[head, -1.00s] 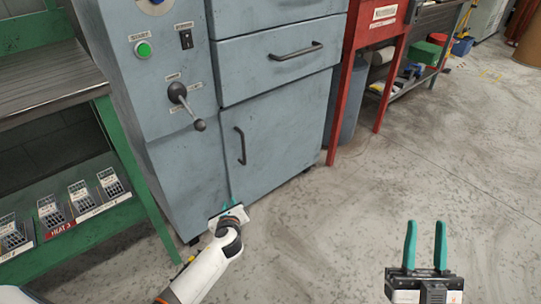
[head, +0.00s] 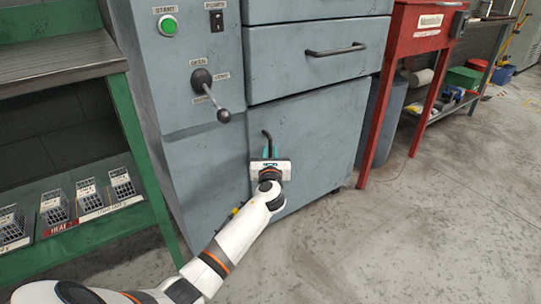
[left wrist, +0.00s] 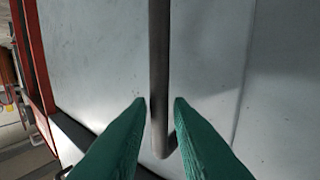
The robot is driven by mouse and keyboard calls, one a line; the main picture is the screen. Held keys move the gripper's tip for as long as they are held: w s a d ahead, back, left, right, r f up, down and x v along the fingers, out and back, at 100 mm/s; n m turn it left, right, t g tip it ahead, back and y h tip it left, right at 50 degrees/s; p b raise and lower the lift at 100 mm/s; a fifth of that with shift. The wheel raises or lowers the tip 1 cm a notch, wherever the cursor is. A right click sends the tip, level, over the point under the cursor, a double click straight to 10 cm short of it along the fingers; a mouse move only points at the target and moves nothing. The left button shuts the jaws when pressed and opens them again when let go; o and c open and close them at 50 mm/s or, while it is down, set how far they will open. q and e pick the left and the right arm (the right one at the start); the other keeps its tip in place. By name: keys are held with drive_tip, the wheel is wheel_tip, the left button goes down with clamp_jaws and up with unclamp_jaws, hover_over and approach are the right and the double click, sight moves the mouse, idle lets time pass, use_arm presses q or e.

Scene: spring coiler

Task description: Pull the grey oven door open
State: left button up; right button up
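The grey oven door (head: 325,125) is the lower panel of the grey cabinet and is shut against it. Its dark vertical bar handle (head: 265,135) is near the door's left edge, with its lower part hidden by my left gripper. My left gripper (head: 270,152) is in front of the handle. In the left wrist view, the handle (left wrist: 160,50) runs between the two green fingertips (left wrist: 161,99), with a small gap on each side. The fingers are open and do not grip it. My right gripper is not in view.
A drawer with a horizontal handle (head: 335,51) is above the door. A lever with a dark knob (head: 223,115) juts out at upper left. A green rack (head: 150,165) stands left, a red table (head: 425,100) right. The floor (head: 410,240) at front right is clear.

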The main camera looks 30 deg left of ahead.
use_arm(q)
drive_tip(key=shift+b+x, duration=0.35)
drive_tip(key=shift+x, duration=0.9)
clamp_jaws()
